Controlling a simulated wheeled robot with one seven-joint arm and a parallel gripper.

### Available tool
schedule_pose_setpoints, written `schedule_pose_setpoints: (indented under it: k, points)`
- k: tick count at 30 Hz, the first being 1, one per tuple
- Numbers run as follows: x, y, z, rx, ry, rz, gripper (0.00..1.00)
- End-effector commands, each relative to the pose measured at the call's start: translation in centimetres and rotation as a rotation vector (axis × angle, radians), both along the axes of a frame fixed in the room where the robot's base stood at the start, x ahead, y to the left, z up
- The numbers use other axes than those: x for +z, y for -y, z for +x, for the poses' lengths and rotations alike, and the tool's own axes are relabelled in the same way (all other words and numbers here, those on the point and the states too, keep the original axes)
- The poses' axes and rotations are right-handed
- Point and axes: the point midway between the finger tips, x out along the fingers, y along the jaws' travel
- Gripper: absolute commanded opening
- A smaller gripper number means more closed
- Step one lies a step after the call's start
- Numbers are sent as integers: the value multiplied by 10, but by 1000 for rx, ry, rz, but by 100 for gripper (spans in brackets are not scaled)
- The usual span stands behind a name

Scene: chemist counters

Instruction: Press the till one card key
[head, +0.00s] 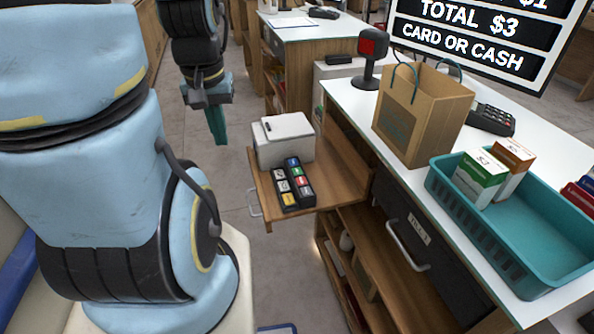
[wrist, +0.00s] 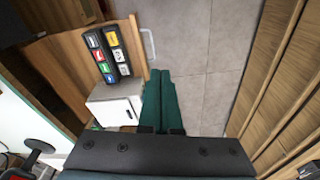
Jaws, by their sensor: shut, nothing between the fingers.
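A black keypad (head: 293,184) with two rows of coloured keys sits on a wooden pull-out shelf (head: 328,186), beside a white box-shaped device (head: 284,140). The keypad also shows in the wrist view (wrist: 109,53), upper left of my fingers. Its key symbols are too small to read, so I cannot tell which is the card key. My gripper (head: 218,138) has green fingers and is shut and empty. It hangs over the floor, left of the shelf and apart from the keypad. In the wrist view the closed fingers (wrist: 168,74) point towards the floor beside the white device.
The counter (head: 352,99) carries a paper bag (head: 421,112), a card terminal (head: 491,119), a scanner on a stand (head: 370,56) and a teal basket (head: 540,250) with boxes. A labelled drawer (head: 414,237) is below. The floor (head: 245,110) left of the shelf is clear.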

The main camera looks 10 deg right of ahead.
Motion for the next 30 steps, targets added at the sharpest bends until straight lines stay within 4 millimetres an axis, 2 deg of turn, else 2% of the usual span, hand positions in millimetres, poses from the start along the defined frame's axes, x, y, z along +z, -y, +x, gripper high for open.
schedule_pose_setpoints:
  k: [5,17,24,30]
  points:
    - [-16,14,6,-128,-36,48,0]
    - [-62,65,37,-649,-139,345,0]
    - [-80,105,63,-939,-148,593,0]
    - [-84,145,81,-1130,-118,802,0]
